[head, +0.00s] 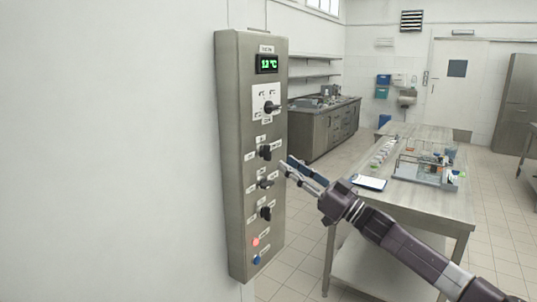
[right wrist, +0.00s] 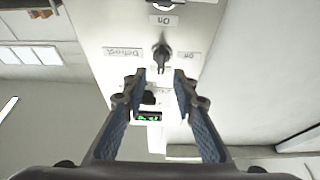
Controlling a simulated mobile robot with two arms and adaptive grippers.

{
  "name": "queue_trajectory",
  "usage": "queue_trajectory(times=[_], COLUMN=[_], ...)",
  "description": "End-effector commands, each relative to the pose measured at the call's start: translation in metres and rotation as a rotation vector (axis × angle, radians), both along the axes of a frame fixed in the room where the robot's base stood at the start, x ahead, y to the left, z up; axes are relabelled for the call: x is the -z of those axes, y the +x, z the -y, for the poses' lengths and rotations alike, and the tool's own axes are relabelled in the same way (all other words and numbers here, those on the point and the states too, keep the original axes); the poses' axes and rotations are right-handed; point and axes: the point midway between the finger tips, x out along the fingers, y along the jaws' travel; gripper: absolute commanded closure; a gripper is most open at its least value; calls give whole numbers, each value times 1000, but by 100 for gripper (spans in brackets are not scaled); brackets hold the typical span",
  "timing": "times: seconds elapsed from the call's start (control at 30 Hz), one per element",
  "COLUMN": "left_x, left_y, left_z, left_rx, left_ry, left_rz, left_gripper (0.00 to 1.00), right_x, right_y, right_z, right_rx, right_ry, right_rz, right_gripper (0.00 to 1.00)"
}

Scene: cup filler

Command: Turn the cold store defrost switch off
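A tall grey control panel (head: 234,150) on the white wall carries several black rotary switches. In the right wrist view, which shows the panel upside down, a black switch (right wrist: 162,55) has labels beside it that seem to read "Defrost" and "Off", with an "On" label nearby. Its handle runs roughly up and down in that view. It appears to be the upper-middle switch (head: 264,152) in the head view. My right gripper (head: 287,164) is open and empty in front of the panel. Its fingertips (right wrist: 160,78) straddle the line to this switch, apparently apart from it. My left gripper is out of view.
A green display (head: 267,64) and a larger switch (head: 271,108) sit above. Other switches (head: 265,213), a red lamp (head: 255,241) and a blue button (head: 256,260) sit below. A steel table (head: 430,200) with a clipboard (head: 370,183) and a rack stands to the right.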

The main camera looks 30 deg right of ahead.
Motion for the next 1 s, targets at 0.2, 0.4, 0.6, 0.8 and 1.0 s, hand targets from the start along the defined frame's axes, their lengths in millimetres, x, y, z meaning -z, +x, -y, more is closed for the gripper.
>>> queue_trajectory(times=[0.2, 0.4, 0.6, 0.8, 1.0], left_x=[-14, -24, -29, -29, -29], left_y=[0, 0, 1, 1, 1], left_z=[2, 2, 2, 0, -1], left_rx=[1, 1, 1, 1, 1], left_ry=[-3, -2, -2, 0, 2], left_rz=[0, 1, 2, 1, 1], left_gripper=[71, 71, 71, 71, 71], right_x=[-15, -22, -25, -25, -24], right_y=[21, 41, 53, 56, 55], right_z=[-9, -16, -22, -23, -23], right_rx=[0, 1, 1, 0, 0], right_ry=[3, 2, 1, 0, 0], right_rz=[4, 3, 1, -1, -1], right_gripper=[74, 74, 74, 74, 77])
